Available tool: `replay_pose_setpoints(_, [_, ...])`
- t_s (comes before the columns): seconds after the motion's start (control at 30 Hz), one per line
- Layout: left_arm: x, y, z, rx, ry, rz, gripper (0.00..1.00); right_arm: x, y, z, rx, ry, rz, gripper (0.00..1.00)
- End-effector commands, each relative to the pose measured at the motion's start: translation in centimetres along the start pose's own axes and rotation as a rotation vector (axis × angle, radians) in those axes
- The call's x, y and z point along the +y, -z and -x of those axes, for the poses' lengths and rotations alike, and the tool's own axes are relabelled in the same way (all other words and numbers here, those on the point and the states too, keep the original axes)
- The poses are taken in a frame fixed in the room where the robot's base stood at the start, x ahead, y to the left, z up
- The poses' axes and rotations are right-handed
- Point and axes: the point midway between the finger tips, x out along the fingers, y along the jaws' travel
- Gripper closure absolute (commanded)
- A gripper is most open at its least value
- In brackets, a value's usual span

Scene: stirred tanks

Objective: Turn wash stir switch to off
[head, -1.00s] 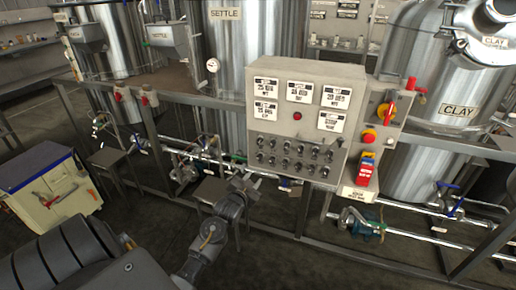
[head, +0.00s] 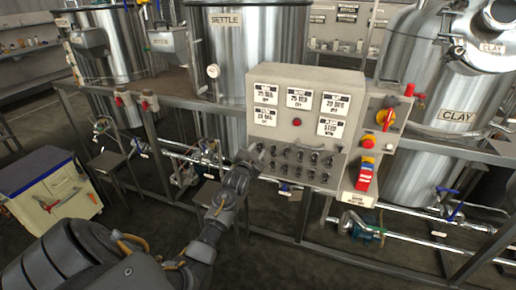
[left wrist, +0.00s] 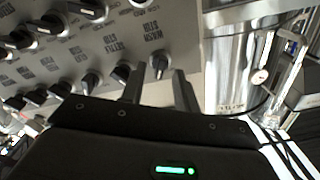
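The grey control panel (head: 297,135) stands in the middle of the head view, with rows of black switch knobs low on its face. In the left wrist view the wash stir switch (left wrist: 159,66) is a black knob beside an upside-down label (left wrist: 152,32) that seems to read WASH STIR. My left gripper (left wrist: 160,88) is open, with one finger to each side of this knob's line. The knob shows just beyond the fingertips; I cannot tell whether they touch it. In the head view my left gripper (head: 248,158) is at the panel's lower left and covers that corner. My right gripper is out of view.
Other knobs (left wrist: 91,82) sit close beside the wash stir switch. A red and yellow rotary switch (head: 386,117) and a red switch block (head: 365,173) are at the panel's right. A steel rail (head: 200,103) and pipes run around the panel. A cart (head: 50,190) stands at left.

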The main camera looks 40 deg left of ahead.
Motion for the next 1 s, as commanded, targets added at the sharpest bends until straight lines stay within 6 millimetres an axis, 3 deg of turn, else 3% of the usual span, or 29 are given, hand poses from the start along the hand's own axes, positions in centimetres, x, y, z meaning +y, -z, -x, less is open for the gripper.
replay_pose_setpoints(0.2, [0.0,0.0,-1.5,0.000,-0.001,0.000,0.69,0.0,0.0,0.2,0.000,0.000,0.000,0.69])
replay_pose_setpoints(0.47, [0.0,0.0,-1.6,0.000,-0.001,0.000,0.69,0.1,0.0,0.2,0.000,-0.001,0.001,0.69])
replay_pose_setpoints(0.73, [0.0,0.0,-1.6,0.000,-0.001,0.000,1.00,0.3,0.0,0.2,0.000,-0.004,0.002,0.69])
replay_pose_setpoints(1.0, [0.0,0.0,-1.6,0.000,-0.001,0.026,1.00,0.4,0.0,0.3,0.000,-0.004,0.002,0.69])
